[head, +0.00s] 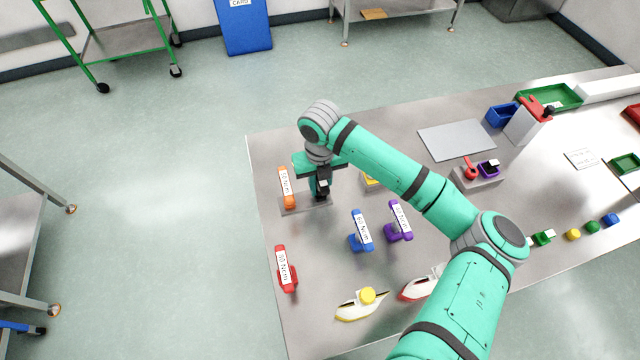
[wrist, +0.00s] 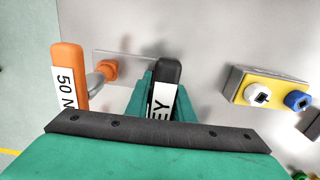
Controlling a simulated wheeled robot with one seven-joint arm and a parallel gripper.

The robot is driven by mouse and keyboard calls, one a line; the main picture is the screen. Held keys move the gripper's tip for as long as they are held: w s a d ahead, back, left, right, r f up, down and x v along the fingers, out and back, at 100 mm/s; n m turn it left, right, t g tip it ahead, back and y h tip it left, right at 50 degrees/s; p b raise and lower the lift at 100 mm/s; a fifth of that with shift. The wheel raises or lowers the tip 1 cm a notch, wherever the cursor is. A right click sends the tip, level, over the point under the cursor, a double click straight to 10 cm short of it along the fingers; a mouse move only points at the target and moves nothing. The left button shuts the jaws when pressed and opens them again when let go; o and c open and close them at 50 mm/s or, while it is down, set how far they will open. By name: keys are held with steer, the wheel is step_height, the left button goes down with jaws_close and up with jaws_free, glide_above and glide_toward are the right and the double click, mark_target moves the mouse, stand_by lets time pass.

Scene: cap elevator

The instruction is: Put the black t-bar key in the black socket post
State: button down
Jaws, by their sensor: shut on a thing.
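The black t-bar key (wrist: 170,72), with a white label, is between the jaws of my gripper in the wrist view. In the head view the black key (head: 323,176) shows under my gripper (head: 320,166), at the table's far left part. My gripper is shut on its bar. The key is over or beside the right end of a thin grey plate (wrist: 130,60). I cannot make out the black socket post; it may be hidden under the key and gripper. I cannot tell whether the key's lower end touches anything.
An orange 50 Nm t-bar (wrist: 68,70) stands close on the left, by an orange socket (wrist: 106,70). A yellow block (wrist: 240,84) lies to the right.

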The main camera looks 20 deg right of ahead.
steer(key=shift+f, duration=0.15)
steer(key=c, duration=1.5)
jaws_free()
steer(key=shift+o, duration=0.2)
step_height(320, 180, up, 11)
steer(key=shift+s+f, duration=0.1)
